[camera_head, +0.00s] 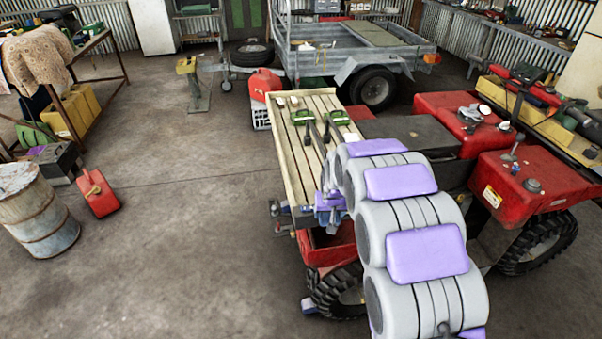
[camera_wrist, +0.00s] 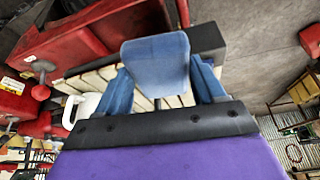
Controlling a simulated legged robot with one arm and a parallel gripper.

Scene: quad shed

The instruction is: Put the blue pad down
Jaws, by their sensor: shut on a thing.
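The blue pad (camera_wrist: 155,62) shows in the middle of the wrist view, between the two blue fingers of my gripper (camera_wrist: 163,78). My gripper is shut on it. Behind the pad in that view are the pale wooden slats of a rack (camera_wrist: 92,78). In the head view my gripper (camera_head: 328,212) is at the near end of this slatted rack (camera_head: 290,150), on the red quad. My own arm and gripper cover that spot, so I cannot make out the pad there or tell whether it touches the rack.
Green-and-black tools (camera_head: 301,116) lie on the far part of the rack. A white jug (camera_wrist: 86,108) shows beside the slats. The red quad (camera_head: 530,185) is at right, a grey trailer (camera_head: 345,62) behind. A red can (camera_head: 97,193) and rusty drum (camera_head: 38,212) stand left. Floor between is clear.

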